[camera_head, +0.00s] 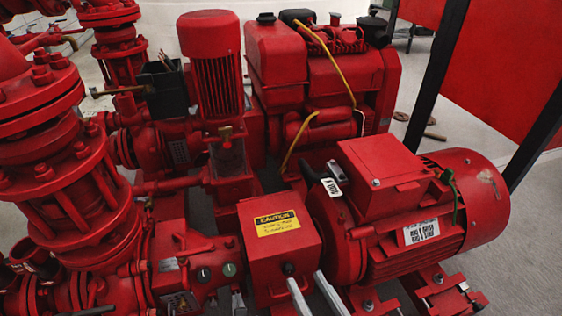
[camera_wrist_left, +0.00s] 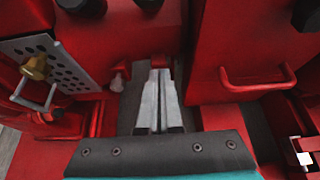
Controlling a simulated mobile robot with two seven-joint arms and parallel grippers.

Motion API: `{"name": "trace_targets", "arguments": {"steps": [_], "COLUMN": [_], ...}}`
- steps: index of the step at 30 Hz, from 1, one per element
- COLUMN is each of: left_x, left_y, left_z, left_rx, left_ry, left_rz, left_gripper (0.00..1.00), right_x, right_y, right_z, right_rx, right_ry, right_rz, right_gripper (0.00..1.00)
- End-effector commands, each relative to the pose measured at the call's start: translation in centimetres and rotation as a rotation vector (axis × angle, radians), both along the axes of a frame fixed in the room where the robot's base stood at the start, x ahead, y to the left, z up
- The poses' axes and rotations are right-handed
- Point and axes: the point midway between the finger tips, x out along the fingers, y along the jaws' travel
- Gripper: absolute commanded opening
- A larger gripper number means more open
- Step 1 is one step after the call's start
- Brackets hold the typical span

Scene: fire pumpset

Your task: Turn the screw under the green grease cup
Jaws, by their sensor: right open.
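The green grease cup (camera_head: 228,269) is a small round green cap on the red pump body, left of the red caution box. My left gripper (camera_head: 238,301) is at the bottom edge below this cup. In the left wrist view its two pale fingers (camera_wrist_left: 158,85) lie nearly together, with a small red screw (camera_wrist_left: 158,63) at their tips. The fingers hide much of the screw, so the hold is only partly visible. Dark round cup ends show at the top of that view. My right gripper (camera_head: 313,290) is open and empty in front of the caution box.
The red caution box (camera_head: 279,248) and the red motor (camera_head: 440,205) stand close on the right. Another small screw (camera_wrist_left: 118,80) is left of the left fingertips. A red handle (camera_wrist_left: 257,82) juts out on the right, and a perforated plate (camera_wrist_left: 45,70) is on the left.

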Motion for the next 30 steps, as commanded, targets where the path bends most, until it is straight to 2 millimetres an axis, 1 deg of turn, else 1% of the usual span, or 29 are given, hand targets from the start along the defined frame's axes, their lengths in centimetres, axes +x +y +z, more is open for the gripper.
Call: {"name": "trace_targets", "arguments": {"steps": [11, 20, 23, 30], "left_x": [-0.1, 0.0, -0.6, -3.3], "left_y": [-0.1, -0.1, -0.2, -1.0], "left_z": [-0.1, 0.8, 0.8, 0.8], "left_rx": [-0.002, -0.002, -0.002, -0.003], "left_ry": [0.003, 0.002, 0.003, 0.002], "left_rz": [0.0, 0.0, 0.0, -0.001], "left_gripper": [0.0, 0.0, 0.0, 0.0], "right_x": [0.0, 0.0, 0.0, 0.0], "right_y": [0.0, 0.0, 0.0, 0.0], "right_z": [0.0, 1.0, 1.0, 1.3], "right_rx": [-0.002, -0.002, -0.002, -0.002], "right_ry": [0.001, 0.001, 0.001, 0.001], "right_rz": [0.001, 0.001, 0.001, 0.001], "right_gripper": [0.5, 0.5, 0.5, 0.5]}}
